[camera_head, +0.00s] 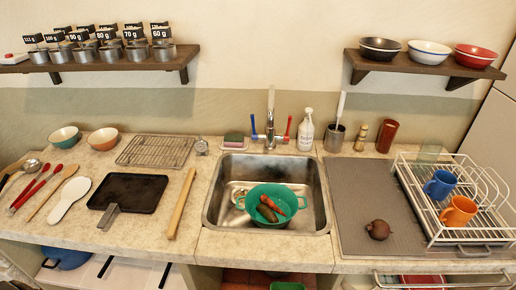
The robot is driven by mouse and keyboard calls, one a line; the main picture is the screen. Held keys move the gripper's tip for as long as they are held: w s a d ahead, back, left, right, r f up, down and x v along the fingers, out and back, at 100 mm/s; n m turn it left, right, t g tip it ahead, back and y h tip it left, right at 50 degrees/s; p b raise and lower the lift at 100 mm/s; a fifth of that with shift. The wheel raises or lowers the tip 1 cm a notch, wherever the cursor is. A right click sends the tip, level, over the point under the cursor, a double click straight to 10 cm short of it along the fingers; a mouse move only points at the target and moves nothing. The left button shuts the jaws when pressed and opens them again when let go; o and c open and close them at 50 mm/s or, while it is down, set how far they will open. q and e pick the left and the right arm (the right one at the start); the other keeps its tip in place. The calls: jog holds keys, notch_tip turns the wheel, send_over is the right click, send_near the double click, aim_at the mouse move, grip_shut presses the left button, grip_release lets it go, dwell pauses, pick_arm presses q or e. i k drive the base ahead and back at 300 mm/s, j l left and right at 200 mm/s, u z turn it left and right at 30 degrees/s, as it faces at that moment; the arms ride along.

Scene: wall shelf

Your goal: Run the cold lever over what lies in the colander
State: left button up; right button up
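A green colander (254,217) sits in the steel sink (213,213). In it lie an orange-red carrot-like vegetable (272,204) and a dark green one (267,214). A chrome tap (271,105) stands behind the sink. A blue-marked lever (254,127) is on its left and a red-marked lever (288,128) on its right. No water stream shows from the tap. Neither of my grippers is in view.
A sponge (234,138) and a soap bottle (306,131) flank the tap. A dish rack (420,215) with mugs stands on the right, near a dark round vegetable (378,230) on the grey mat (355,190).

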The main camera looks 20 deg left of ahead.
aim_at(254, 134)
jog(key=j+u, duration=0.1)
jog(key=j, duration=0.6)
jog(key=i+j+u, duration=0.1)
jog(key=j, duration=0.55)
